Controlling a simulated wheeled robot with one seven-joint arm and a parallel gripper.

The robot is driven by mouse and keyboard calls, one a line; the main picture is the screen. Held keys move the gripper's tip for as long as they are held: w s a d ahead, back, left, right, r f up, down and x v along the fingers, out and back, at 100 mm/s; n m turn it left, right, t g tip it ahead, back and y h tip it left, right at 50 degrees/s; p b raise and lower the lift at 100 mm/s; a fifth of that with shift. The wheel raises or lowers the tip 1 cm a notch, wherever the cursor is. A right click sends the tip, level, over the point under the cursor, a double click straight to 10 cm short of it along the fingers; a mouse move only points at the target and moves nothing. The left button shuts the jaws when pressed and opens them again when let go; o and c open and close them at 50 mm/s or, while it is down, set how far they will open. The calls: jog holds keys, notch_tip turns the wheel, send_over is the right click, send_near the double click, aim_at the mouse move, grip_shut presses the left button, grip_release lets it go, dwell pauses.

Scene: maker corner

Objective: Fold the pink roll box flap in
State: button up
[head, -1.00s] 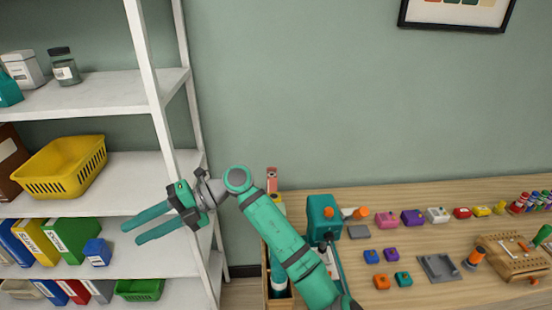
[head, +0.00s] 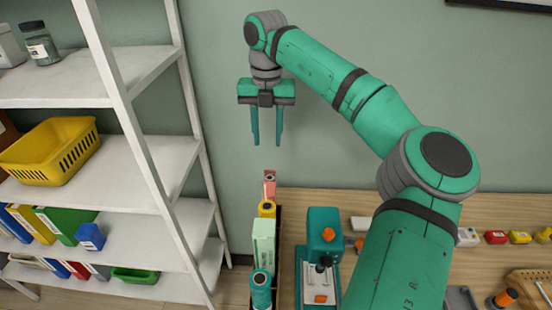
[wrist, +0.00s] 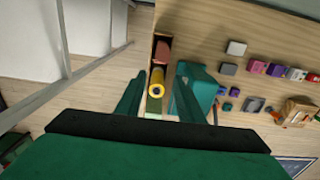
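The pink roll box (head: 269,188) stands upright at the far end of a row in a narrow wooden holder, with a small dark round spot near its top. The wrist view also shows the pink box (wrist: 162,50), beyond the yellow roll. I cannot make out its flap clearly in either view. My gripper (head: 267,142) points down above the pink box, apart from it. Its two fingers are open with nothing between them. In the wrist view the open fingers of my gripper (wrist: 160,75) frame the row from above.
A yellow roll (head: 267,207), a pale green box (head: 263,245) and a teal bottle (head: 260,292) stand in front of the pink box. A teal machine (head: 322,232) is close on the right. White shelves (head: 155,190) stand left. The air around my gripper is clear.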

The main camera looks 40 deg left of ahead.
aim_at(270, 172)
jog(key=f, duration=1)
jog(key=shift+w+f, duration=0.2)
jog(key=shift+f, duration=0.05)
jog(key=shift+d, duration=0.1)
jog(key=c, duration=0.8)
